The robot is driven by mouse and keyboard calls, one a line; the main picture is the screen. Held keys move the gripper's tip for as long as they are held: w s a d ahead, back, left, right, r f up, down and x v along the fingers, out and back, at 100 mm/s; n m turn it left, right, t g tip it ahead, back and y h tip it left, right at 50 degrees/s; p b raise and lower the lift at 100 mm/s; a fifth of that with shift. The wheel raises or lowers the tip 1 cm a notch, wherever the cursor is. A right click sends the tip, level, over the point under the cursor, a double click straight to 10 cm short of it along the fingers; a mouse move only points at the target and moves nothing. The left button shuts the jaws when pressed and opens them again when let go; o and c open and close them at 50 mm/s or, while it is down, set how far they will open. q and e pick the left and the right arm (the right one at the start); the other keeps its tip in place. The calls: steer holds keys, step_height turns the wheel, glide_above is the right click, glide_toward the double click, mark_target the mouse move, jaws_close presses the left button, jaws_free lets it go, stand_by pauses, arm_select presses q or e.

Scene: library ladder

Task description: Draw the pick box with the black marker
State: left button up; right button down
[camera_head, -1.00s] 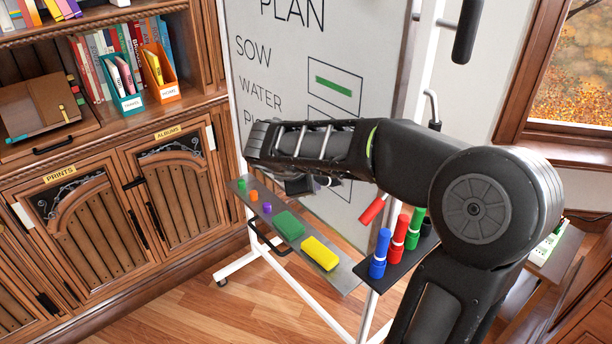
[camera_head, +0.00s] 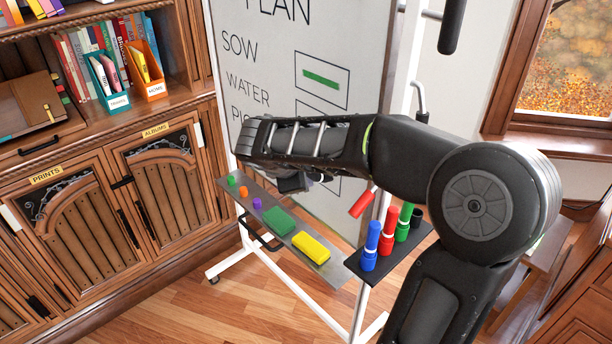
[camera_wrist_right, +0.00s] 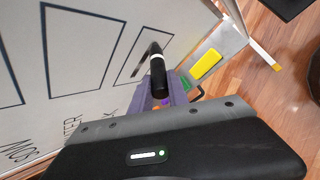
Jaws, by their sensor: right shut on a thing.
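The whiteboard (camera_head: 285,130) carries the words PLAN, SOW, WATER and a partly hidden third word. Beside SOW is a box (camera_head: 322,80) with a green bar. Lower boxes are partly hidden by my right arm in the head view. My right gripper (camera_head: 293,183) is low before the board. In the right wrist view, its fingers (camera_wrist_right: 164,96) are shut on the black marker (camera_wrist_right: 157,75). The marker's dark tip overlaps the small-looking pick box (camera_wrist_right: 140,68) near a letter K. I cannot tell whether the tip touches the board. My left gripper is not in view.
The board's tray (camera_head: 338,272) holds a green block (camera_head: 279,221), a yellow block (camera_head: 311,248) and small coloured pieces. Blue (camera_head: 371,245), red (camera_head: 387,232) and green (camera_head: 404,222) markers stand in a dark holder at right. A wooden cabinet (camera_head: 100,190) stands left.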

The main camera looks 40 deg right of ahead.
steer(key=w, duration=0.3)
steer(key=shift+w, duration=0.2)
steer(key=shift+w+p, duration=0.15)
steer(key=shift+p, duration=0.15)
steer(key=shift+w+d+p, duration=0.1)
steer(key=shift+w+p, duration=0.45)
steer(key=shift+w, duration=1.35)
steer(key=w+p, duration=0.1)
steer(key=w, duration=0.3)
steer(key=shift+p, duration=0.35)
